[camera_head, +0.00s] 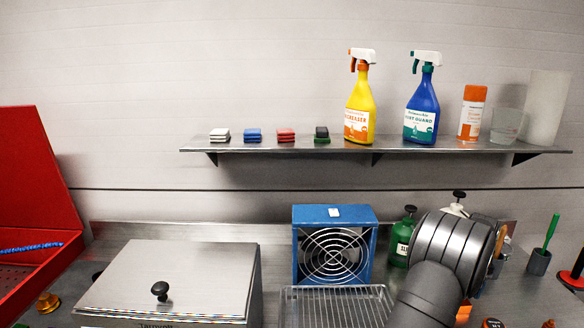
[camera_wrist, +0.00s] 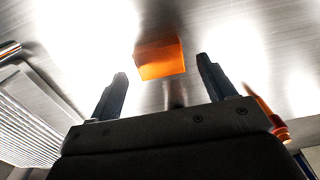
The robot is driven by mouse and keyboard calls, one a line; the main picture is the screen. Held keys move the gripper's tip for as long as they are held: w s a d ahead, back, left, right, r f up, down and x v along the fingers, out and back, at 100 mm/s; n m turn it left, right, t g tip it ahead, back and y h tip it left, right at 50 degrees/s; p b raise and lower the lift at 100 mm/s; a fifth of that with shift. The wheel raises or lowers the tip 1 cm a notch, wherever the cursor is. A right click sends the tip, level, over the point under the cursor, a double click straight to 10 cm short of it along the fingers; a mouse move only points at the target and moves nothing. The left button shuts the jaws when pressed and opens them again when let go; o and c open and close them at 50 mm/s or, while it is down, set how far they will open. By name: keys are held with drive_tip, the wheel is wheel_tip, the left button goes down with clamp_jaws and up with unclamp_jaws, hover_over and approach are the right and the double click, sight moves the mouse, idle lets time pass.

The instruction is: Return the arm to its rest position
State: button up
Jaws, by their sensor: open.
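My gripper (camera_wrist: 163,85) shows in the wrist view with its two dark fingers spread apart and nothing between them. An orange block-like thing (camera_wrist: 160,57) lies on the shiny metal surface just beyond the fingertips, apart from them. In the head view, grey rounded links of my own arm rise at the lower right and cover part of the bench. The gripper itself is hidden in that view.
A steel box with a black knob (camera_head: 165,284), a blue fan unit (camera_head: 335,244) and a wire rack (camera_head: 336,308) stand on the bench. A red case (camera_head: 35,180) is at left. A wall shelf (camera_head: 375,147) holds spray bottles, a can and coloured stacks. A green bottle (camera_head: 402,241) stands close to my arm.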

wheel_tip(320, 180, up, 2)
drive_tip(key=s+d+r, duration=0.3)
drive_tip(key=s+r, duration=0.4)
drive_tip(key=s, duration=0.4)
drive_tip(key=w+a+r+n, duration=0.6)
drive_tip(key=w+a+r, duration=0.15)
drive_tip(key=a, duration=0.35)
drive_tip(key=w+a+r+n, duration=0.5)
drive_tip(key=w+a+r, duration=0.2)
drive_tip(key=w+a, duration=0.3)
drive_tip(key=a+r+n, duration=0.3)
drive_tip(key=a+r, duration=0.1)
drive_tip(key=a, duration=0.5)
drive_tip(key=w+a+r+n, duration=0.1)
drive_tip(key=a+r+n, duration=0.3)
drive_tip(key=a, duration=0.6)
drive_tip(key=w+a+r+n, duration=0.1)
drive_tip(key=a+r+n, duration=0.3)
drive_tip(key=a, duration=0.6)
drive_tip(key=shift+r, duration=0.7)
drive_tip(key=shift+o, duration=0.4)
drive_tip(key=shift+a, duration=0.1)
